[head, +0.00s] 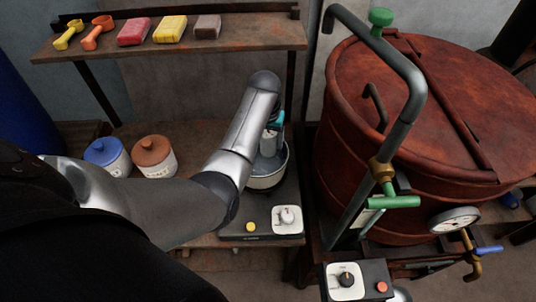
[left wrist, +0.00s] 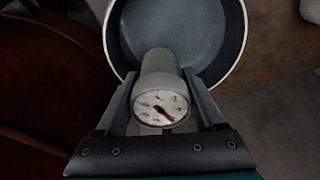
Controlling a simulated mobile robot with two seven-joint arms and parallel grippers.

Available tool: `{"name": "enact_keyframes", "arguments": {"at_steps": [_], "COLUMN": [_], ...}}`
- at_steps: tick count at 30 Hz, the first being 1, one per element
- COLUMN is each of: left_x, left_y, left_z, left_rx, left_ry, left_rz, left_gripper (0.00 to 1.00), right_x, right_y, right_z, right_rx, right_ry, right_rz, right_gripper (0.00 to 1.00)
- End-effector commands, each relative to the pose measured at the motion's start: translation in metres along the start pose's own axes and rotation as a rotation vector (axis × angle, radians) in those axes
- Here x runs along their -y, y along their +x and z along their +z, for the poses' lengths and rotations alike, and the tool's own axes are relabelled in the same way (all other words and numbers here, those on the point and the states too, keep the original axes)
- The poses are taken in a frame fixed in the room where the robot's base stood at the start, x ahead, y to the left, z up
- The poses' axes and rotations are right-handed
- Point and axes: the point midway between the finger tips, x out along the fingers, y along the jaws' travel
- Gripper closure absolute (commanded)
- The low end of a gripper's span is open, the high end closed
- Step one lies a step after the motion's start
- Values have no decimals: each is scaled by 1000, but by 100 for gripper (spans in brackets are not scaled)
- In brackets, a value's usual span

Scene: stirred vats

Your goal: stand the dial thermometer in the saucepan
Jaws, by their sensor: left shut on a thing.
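The dial thermometer (left wrist: 160,106) is between the fingers of my left gripper (left wrist: 160,78) in the left wrist view, its round white face towards the camera. Its grey body points towards the saucepan (left wrist: 205,28), overlapping the pan's near rim in that view. In the head view the saucepan (head: 267,183) sits on the hot plate, partly hidden by my left arm. My left gripper (head: 269,141) is at the pan there, and the thermometer is mostly hidden. I cannot tell whether its lower end touches the pan's bottom.
The hot plate (head: 262,215) has a white dial and yellow button. Blue-lidded (head: 108,156) and brown-lidded (head: 154,156) jars stand left of my arm. A large rust-red vat (head: 400,130) with pipes stands close on the right. A shelf (head: 190,38) with scoops and colored blocks is behind.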

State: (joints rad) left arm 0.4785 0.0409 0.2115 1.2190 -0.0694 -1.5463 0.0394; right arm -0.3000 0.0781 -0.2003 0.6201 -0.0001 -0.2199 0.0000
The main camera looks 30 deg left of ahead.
Motion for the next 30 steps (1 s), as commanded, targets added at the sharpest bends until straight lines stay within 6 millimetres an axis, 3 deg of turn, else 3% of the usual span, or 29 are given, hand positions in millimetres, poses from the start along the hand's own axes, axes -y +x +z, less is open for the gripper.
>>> {"name": "enact_keyframes", "arguments": {"at_steps": [13,26,27,30], "left_x": [0,0,0,0], "left_y": [54,59,59,59], "left_z": [8,8,9,9], "left_rx": [1,-1,0,0], "left_ry": [-1,0,0,0], "left_rz": [0,0,0,0], "left_gripper": [95,95,26,17], "right_x": [2,0,0,-1], "right_y": [19,20,20,20], "right_z": [1,2,2,2], "right_rx": [-1,0,0,0], "right_ry": [1,0,0,0], "right_rz": [-2,0,1,2], "right_gripper": [50,50,50,50]}}
